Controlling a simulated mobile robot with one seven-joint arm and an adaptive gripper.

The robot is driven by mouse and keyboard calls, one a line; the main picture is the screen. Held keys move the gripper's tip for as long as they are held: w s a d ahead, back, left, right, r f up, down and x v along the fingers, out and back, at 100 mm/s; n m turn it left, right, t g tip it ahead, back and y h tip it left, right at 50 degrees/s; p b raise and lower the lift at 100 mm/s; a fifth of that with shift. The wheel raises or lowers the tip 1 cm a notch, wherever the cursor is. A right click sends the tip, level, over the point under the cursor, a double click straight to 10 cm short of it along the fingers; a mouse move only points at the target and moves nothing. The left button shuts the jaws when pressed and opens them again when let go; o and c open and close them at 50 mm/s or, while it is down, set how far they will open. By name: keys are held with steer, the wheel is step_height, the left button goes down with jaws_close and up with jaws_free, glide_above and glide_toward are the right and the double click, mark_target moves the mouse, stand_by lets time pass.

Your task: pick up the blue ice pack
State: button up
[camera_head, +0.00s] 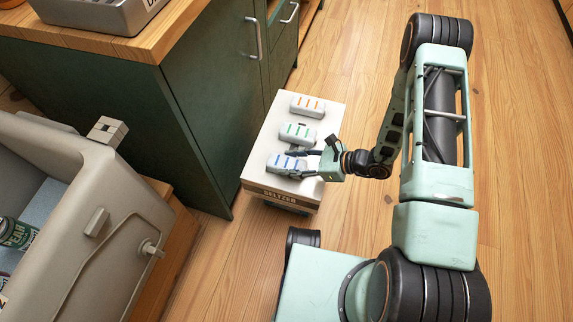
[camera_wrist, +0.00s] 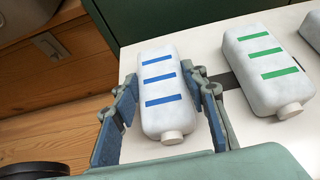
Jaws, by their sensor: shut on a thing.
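The blue ice pack (camera_head: 279,163) is a pale bottle-like block with blue stripes and a white cap. It is at the near end of the white box top (camera_head: 328,128). In the wrist view the blue ice pack (camera_wrist: 160,87) lies with its cap toward me. My gripper (camera_head: 295,165) reaches in from the right and is shut on the pack, with one finger along each side. The fingers also show in the wrist view (camera_wrist: 163,82). I cannot tell whether the pack is clear of the box top.
A green-striped pack (camera_head: 298,132) lies close beside it, and an orange-striped pack (camera_head: 308,105) lies farther back. A dark green cabinet (camera_head: 130,105) stands left of the box. An open grey cooler (camera_head: 110,215) stands at lower left. Wooden floor (camera_head: 345,50) is clear behind the box.

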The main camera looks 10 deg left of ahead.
steer(key=c, duration=0.3)
steer(key=shift+r, duration=0.15)
steer(key=shift+c, duration=0.2)
